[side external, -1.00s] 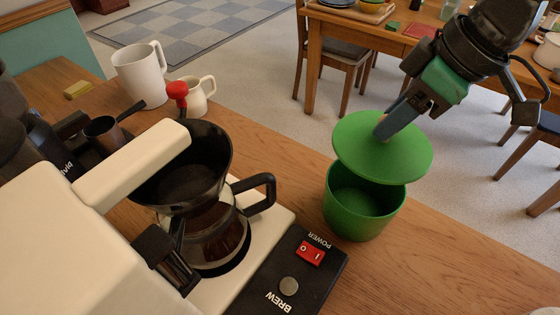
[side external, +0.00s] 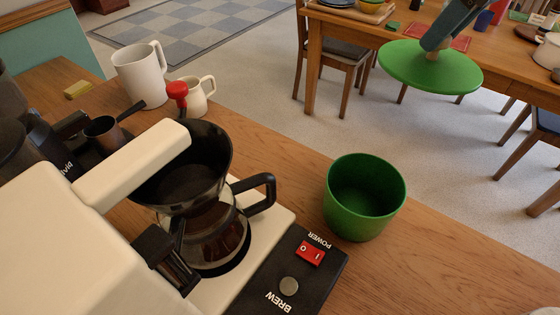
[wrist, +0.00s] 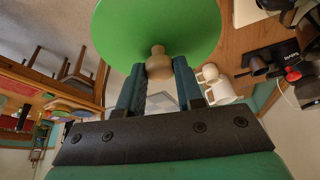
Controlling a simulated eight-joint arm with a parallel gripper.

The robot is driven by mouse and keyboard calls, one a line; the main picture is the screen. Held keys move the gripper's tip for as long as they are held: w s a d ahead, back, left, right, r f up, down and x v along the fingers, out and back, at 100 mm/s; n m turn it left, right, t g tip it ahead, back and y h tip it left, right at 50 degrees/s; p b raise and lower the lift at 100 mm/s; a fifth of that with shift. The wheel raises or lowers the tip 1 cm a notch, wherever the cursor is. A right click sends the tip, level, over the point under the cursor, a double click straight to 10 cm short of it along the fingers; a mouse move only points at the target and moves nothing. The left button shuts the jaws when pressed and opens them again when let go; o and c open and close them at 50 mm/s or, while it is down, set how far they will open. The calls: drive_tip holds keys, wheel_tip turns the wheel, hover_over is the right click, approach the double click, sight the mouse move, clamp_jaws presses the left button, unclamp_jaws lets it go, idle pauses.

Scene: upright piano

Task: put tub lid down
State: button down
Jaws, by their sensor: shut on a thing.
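The green tub lid (side external: 430,70) is a round disc with a small tan knob on top. In the side external view it hangs in the air at the upper right, above and to the right of the tub. My gripper (side external: 437,48) is shut on the lid's knob. In the wrist view the lid (wrist: 157,25) fills the top middle, and its knob sits between the two fingers of my gripper (wrist: 159,72). The green tub (side external: 364,198) stands open on the wooden counter. Its inside looks empty from here.
A cream coffee maker (side external: 95,240) with a glass carafe (side external: 215,240) stands left of the tub. A white mug (side external: 140,78) and a small white jug (side external: 194,97) are behind it. The wooden counter (side external: 455,260) right of the tub is clear.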

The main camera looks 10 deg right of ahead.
sight(477, 77)
drive_tip(key=w+d+f+m+h, duration=0.2)
drive_tip(key=d+f+m, duration=0.3)
drive_tip(key=d+f, duration=0.4)
drive_tip(key=s+a+n+y, duration=0.1)
drive_tip(key=a+n, duration=0.1)
drive_tip(key=s+a+r+n, duration=0.1)
drive_tip(key=s+a+n, duration=0.1)
drive_tip(key=s+a+r+n+y, duration=0.1)
drive_tip(key=a+n, duration=0.1)
drive_tip(key=shift+s+r+y, duration=0.15)
drive_tip(key=shift+s+y, duration=0.05)
drive_tip(key=shift+y, duration=0.1)
drive_tip(key=s+a+r+n+g, duration=0.2)
drive_tip(key=s+a+n+g, duration=0.3)
drive_tip(key=s+n, duration=0.45)
drive_tip(key=s+a+r+n+g, duration=0.1)
drive_tip(key=s+a+n+g, duration=0.1)
drive_tip(key=s+a+n, duration=0.6)
drive_tip(key=f+n, duration=0.1)
drive_tip(key=f, duration=0.5)
drive_tip(key=d+f+n, duration=0.1)
drive_tip(key=f, duration=0.5)
drive_tip(key=d+f+n, duration=0.1)
drive_tip(key=f, duration=0.6)
drive_tip(key=shift+s+y, duration=0.3)
drive_tip(key=shift+s, duration=0.1)
drive_tip(key=c, duration=0.6)
unclamp_jaws()
drive_tip(key=shift+o, duration=0.2)
